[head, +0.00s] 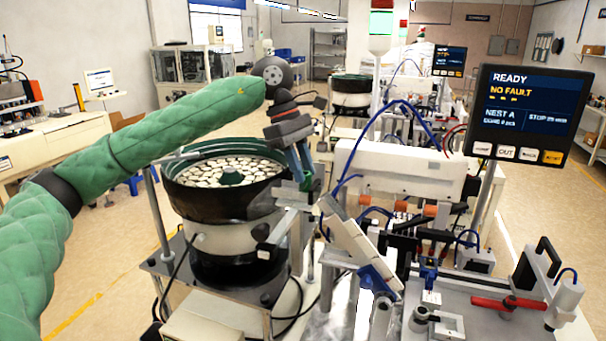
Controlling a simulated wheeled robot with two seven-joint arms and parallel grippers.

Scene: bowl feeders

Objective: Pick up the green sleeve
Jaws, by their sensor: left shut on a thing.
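My left arm comes in from the left in green padding and reaches over the bowl feeder (188,207). My left gripper (302,177) points down at the bowl's right rim, by the feeder's outlet. Its blue fingers are shut on a small green piece (308,182), which looks like the green sleeve. The fingers hide most of it, and I cannot tell whether it touches the track below. My right gripper is not in view.
The bowl holds many pale round parts. A sloped chute (350,235) with white blocks stands right of the gripper. A fixture plate with a red-handled clamp (508,303) lies at the lower right. A screen (532,115) reads READY, NO FAULT. Blue hoses arch nearby.

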